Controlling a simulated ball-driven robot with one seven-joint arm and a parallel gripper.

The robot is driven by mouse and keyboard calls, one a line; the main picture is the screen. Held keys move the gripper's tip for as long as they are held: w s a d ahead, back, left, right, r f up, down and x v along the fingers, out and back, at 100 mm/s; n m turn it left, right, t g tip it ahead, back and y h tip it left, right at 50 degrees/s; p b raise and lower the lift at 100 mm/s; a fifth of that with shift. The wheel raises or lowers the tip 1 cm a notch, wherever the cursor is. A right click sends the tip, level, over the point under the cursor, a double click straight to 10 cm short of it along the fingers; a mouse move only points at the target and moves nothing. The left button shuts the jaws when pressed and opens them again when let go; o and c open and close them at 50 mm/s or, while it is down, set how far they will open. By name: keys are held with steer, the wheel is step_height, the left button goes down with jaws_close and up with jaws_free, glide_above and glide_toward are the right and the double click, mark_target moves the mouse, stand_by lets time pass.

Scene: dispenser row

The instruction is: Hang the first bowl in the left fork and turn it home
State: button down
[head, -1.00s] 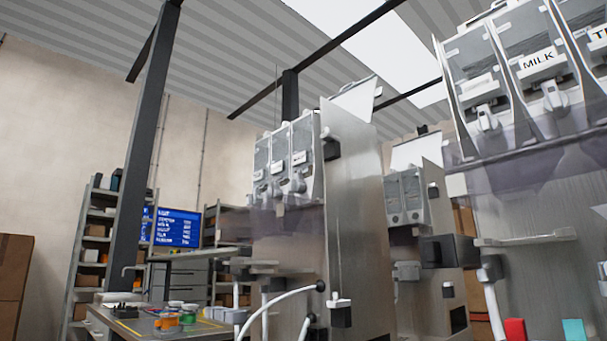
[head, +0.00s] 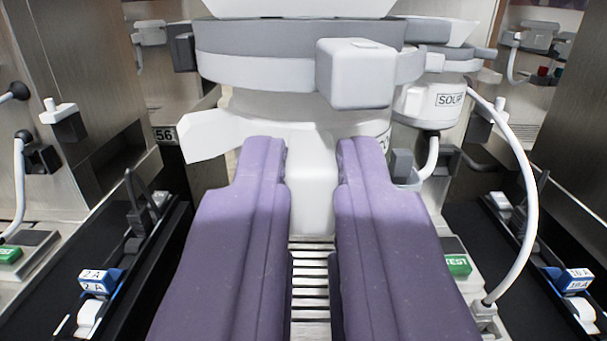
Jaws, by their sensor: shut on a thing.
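My gripper (head: 312,165) has two purple fingers that come in from the bottom of the head view. They are shut on the white block at the front of a large white, round body with a grey band, which looks like the bowl (head: 255,72). A white box-shaped piece (head: 356,75) sticks out at its front right. A pale angled spout or flap (head: 208,135) shows at its left. A label at its right is mostly hidden by my right finger. I cannot make out the left fork or whether the bowl touches it.
A second white unit marked SOUP (head: 430,105) stands behind at the right. A white hose (head: 530,190) curves down on the right. Green TEST button (head: 458,265) sits right of my fingers. A slotted grate (head: 310,290) lies below. Dark rails (head: 130,270) flank both sides.

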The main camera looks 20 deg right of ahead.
mark_target(311, 130)
steer(key=shift+f+x, duration=0.15)
steer(key=shift+x, duration=1.5)
steer(key=shift+f+x, duration=0.2)
steer(key=shift+x, duration=1.5)
steer(key=shift+s, duration=0.1)
steer(key=shift+s+f, duration=0.15)
steer(key=shift+f+b+x, duration=0.2)
steer(key=shift+b+x, duration=0.3)
steer(key=shift+x, duration=1.5)
steer(key=shift+x, duration=1.5)
steer(key=shift+f, duration=0.15)
